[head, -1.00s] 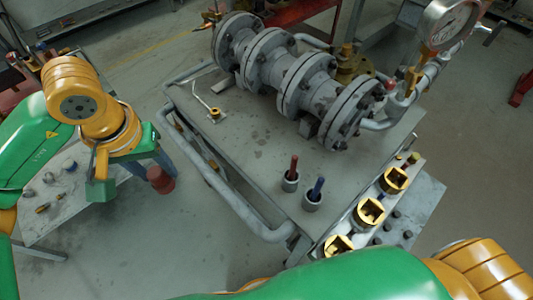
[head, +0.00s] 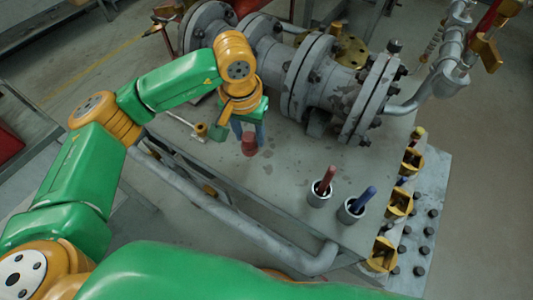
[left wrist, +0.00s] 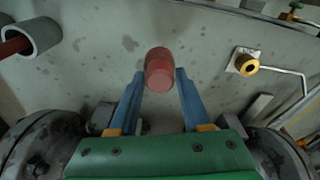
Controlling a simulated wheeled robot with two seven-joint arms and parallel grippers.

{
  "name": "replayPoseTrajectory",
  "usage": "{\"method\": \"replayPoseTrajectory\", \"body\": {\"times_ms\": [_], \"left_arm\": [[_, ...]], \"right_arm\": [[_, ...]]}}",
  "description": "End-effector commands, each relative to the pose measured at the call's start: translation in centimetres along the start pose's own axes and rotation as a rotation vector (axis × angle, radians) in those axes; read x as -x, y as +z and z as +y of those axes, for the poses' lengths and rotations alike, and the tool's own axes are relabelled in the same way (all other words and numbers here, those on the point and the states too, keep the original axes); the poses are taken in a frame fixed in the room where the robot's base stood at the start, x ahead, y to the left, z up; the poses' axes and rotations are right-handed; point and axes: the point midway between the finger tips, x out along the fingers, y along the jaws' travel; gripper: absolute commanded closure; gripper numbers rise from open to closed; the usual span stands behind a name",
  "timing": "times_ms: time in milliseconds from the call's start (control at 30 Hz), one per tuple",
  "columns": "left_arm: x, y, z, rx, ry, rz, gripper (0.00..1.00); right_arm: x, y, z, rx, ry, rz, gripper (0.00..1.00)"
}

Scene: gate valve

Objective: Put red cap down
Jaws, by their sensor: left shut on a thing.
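The red cap (head: 249,144) is a small dark red cylinder held by my left gripper (head: 248,130) over the grey table (head: 283,172), in front of the flanged pipe. In the left wrist view the cap (left wrist: 159,70) sits between the tips of the two blue fingers (left wrist: 160,80), which are shut on it. The table's spotted surface lies behind it. I cannot tell whether the cap touches the surface. My right gripper is not in view.
The grey flanged pipe (head: 303,75) stands behind the cap. Two grey cups hold a red tool (head: 327,178) and a blue tool (head: 363,199) at the right. A brass-ended rod (head: 200,129) lies left of the cap. Bare table lies between cap and cups.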

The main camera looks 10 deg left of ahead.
Motion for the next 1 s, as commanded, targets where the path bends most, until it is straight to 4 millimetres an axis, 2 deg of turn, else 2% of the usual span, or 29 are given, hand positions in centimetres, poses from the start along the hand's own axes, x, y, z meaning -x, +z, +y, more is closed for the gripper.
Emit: {"method": "replayPoseTrajectory", "body": {"times_ms": [100,233,600,633,733,1000], "left_arm": [[-2.4,0.4,0.0,0.001,0.0,-0.005,1.0],[-4.5,0.6,0.0,0.001,0.001,-0.002,1.0],[-5.3,0.6,0.0,0.0,0.0,0.001,1.0],[-5.3,0.6,0.0,0.0,0.0,0.001,0.49],[-5.1,0.6,0.0,0.0,0.0,0.001,0.22],[-5.1,0.6,0.0,0.001,0.0,0.001,0.22]], "right_arm": [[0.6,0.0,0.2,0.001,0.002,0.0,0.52],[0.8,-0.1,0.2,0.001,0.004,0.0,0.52],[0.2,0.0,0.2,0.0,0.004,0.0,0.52],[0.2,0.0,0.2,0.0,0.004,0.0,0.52],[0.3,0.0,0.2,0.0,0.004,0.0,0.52],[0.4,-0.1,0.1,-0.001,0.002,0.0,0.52]]}}
